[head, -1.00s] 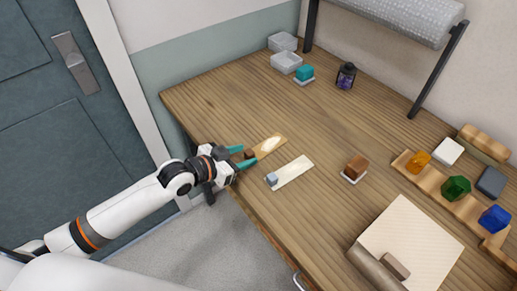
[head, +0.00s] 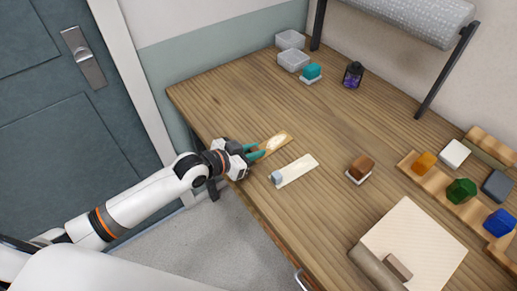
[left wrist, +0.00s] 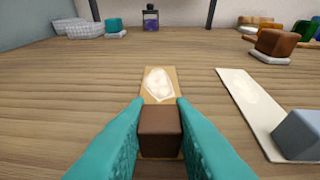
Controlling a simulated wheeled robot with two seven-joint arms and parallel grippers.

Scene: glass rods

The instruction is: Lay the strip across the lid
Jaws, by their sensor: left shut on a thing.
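A tan strip (head: 277,144) with a pale oval patch lies on the table. In the left wrist view the strip (left wrist: 160,82) points straight away from me, with a brown block (left wrist: 160,120) at its near end. My left gripper (head: 258,152) has its teal fingers on both sides of that block and is shut on it; the fingers hide its sides. A cream strip (head: 299,169) with a grey-blue block (head: 277,177) at one end lies beside it, to the right. I cannot tell which thing is the lid. My right gripper is not in view.
A cream board (head: 425,237) with a brown block (head: 397,267) lies front right. A brown block on a white base (head: 360,168) stands mid-table. A wooden rack (head: 440,184) holds coloured blocks at right. Clear bins (head: 292,60) and a dark lantern (head: 353,75) stand at the back.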

